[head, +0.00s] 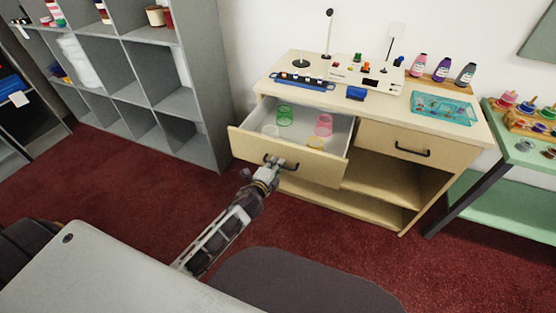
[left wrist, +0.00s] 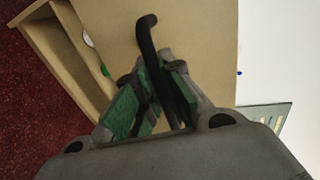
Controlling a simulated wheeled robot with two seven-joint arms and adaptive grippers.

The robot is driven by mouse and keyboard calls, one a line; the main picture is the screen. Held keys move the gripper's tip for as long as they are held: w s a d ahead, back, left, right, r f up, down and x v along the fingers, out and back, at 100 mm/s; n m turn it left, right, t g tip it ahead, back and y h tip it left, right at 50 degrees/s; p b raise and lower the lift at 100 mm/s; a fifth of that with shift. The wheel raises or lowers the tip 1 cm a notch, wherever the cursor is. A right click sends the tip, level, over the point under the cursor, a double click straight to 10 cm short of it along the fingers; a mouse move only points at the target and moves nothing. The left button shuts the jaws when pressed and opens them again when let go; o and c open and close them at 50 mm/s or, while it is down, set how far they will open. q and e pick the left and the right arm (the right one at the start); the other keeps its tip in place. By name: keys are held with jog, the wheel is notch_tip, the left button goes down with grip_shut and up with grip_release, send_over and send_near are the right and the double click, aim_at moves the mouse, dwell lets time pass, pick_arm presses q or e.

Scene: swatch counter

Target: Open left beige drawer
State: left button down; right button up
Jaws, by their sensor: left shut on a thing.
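The left beige drawer (head: 285,160) of the counter is pulled out in the head view, and its inside shows. Its beige front also shows in the left wrist view (left wrist: 205,40). My left gripper (head: 275,165) is at the drawer front, shut on its dark handle (head: 288,166). In the left wrist view the handle (left wrist: 148,32) runs between the fingers of my left gripper (left wrist: 162,88). Green, pink and yellowish cups, and a pale one, lie in the drawer. My right gripper is not in view.
The beige counter (head: 440,118) has a shut right drawer (head: 385,140) and open shelves below. Bottles, a blue tray (head: 442,109) and small devices stand on top. A grey shelf unit (head: 170,85) stands left, a green table (head: 530,155) right. Red carpet lies in front.

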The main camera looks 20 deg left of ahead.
pick_arm(q)
jog(key=shift+s, duration=0.75)
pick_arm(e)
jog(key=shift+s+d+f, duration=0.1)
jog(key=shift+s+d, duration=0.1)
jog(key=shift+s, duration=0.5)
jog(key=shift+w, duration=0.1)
pick_arm(q)
jog(key=c, duration=1.5)
grip_release()
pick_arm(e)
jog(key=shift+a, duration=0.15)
pick_arm(q)
jog(key=shift+r, duration=0.15)
